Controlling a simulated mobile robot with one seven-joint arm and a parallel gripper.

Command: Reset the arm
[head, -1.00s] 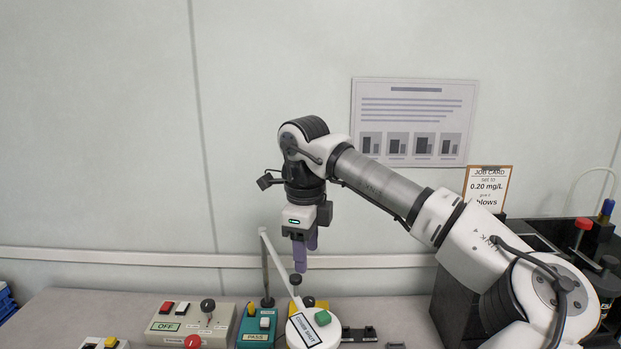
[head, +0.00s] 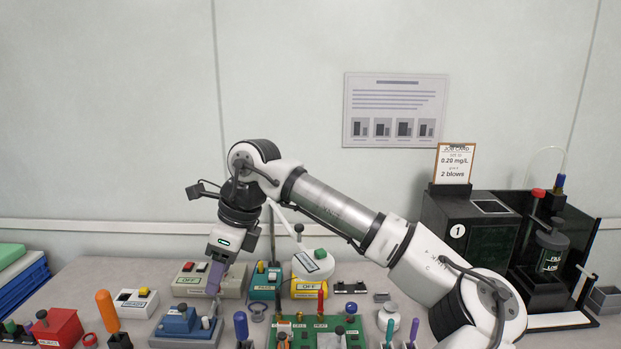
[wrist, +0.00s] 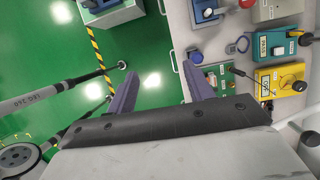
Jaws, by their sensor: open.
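My gripper (head: 215,282) is at the left of the bench in the head view, pointing down above a blue-grey device (head: 184,322). In the wrist view its two purple fingers (wrist: 157,90) are spread apart with nothing between them. It is open and empty. In the head view one finger hides much of the other, and I cannot tell whether the tips touch the device below. My arm reaches across the bench from the lower right, bent at the elbow.
The bench is crowded: an OFF box (head: 203,274), a teal box (head: 264,286), a yellow box (head: 309,290), a green board (head: 345,340), a red box (head: 57,328) and an orange handle (head: 107,311). A black unit (head: 470,240) with a job card (head: 453,164) stands right. The air above the bench's left is clear.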

